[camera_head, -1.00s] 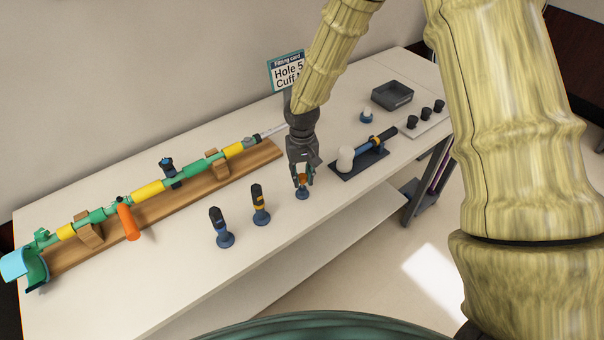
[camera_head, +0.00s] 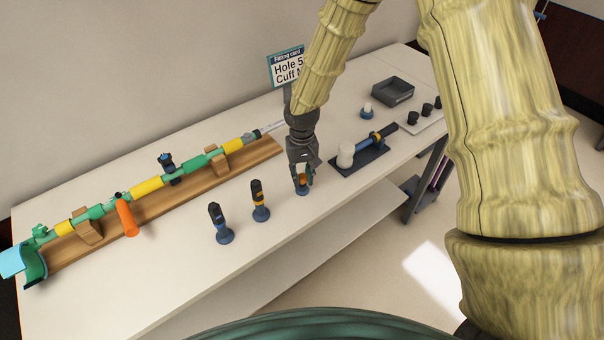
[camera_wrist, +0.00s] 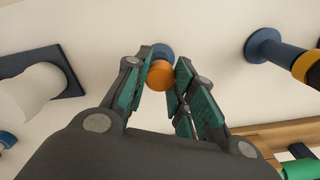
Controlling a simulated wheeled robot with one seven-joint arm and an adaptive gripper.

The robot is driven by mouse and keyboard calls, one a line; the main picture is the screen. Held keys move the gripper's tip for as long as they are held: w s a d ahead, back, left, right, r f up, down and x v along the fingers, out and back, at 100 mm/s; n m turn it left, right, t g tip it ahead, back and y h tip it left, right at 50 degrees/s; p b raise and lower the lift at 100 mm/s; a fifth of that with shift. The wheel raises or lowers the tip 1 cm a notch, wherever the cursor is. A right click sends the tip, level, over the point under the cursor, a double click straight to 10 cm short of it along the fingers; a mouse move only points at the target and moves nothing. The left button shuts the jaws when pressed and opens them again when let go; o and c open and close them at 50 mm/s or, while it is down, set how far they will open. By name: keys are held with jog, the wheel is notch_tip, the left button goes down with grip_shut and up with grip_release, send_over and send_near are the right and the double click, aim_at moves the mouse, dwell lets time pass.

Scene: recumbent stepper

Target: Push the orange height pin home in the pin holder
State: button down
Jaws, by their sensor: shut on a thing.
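The orange height pin (camera_head: 303,178) stands upright at the blue pin holder (camera_head: 303,191) near the table's front edge. My gripper (camera_head: 303,181) points down over it, its fingers around the pin. In the wrist view the round orange top of the pin (camera_wrist: 160,74) shows between the fingertips of my gripper (camera_wrist: 158,88), with part of the blue holder (camera_wrist: 160,51) behind it. The gripper is shut on the pin. The pin's lower part is hidden, so I cannot tell how deep it sits.
Two dark tools in blue stands (camera_head: 260,201) (camera_head: 220,224) are to the left. A green and yellow crutch-like assembly (camera_head: 148,187) lies on a wooden board behind. A white-headed mallet (camera_head: 346,156) rests on a dark pad to the right. A dark tray (camera_head: 393,91) is farther back.

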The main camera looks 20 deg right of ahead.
aim_at(302, 176)
jog(key=shift+f, duration=0.6)
jog(key=c, duration=1.1)
grip_release()
jog(key=shift+f, duration=0.1)
notch_tip(302, 176, up, 12)
jog(key=shift+r, duration=0.1)
